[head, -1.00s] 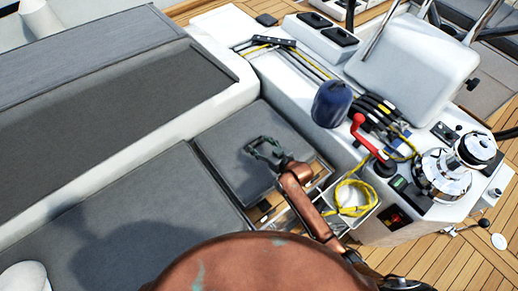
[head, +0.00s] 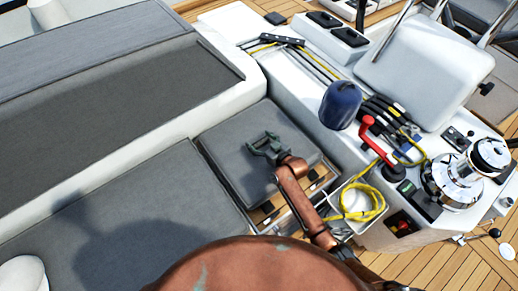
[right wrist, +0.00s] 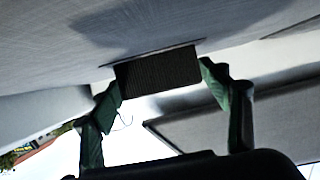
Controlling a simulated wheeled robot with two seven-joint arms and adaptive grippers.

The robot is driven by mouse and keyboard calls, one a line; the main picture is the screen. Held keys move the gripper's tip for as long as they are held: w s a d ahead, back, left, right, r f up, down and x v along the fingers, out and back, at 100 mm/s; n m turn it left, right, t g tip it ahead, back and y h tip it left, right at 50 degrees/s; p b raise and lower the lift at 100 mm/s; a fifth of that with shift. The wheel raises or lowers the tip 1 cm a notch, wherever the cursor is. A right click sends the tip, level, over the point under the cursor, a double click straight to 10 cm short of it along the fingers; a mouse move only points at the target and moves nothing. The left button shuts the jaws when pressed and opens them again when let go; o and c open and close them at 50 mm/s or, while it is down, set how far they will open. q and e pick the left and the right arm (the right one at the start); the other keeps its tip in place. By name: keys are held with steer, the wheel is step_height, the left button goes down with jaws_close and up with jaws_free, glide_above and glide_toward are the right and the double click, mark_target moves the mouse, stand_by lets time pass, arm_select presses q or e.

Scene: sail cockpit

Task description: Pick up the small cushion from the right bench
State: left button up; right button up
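The small cushion (head: 225,150) is a grey, roughly square pad at the middle of the head view. It lies over a bench opening with wooden edges. My right gripper (head: 264,143) is over its top, toward the far right part. In the right wrist view, the cushion's grey face (right wrist: 60,50) fills the top. There the fingers (right wrist: 160,82) stand on both sides of a dark ribbed tab (right wrist: 158,70) on that face and appear to touch its ends. I cannot tell how far the cushion is off the bench. My left gripper is not in view.
A long grey cushion (head: 120,215) lies to the left. A white console at right carries a blue cover (head: 340,104), a red handle (head: 372,140) and chrome winches (head: 450,180). Yellow rope (head: 360,203) lies in a white bin beside my right arm.

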steer(key=c, duration=1.6)
steer(key=shift+w+r, duration=0.1)
steer(key=shift+c, duration=0.4)
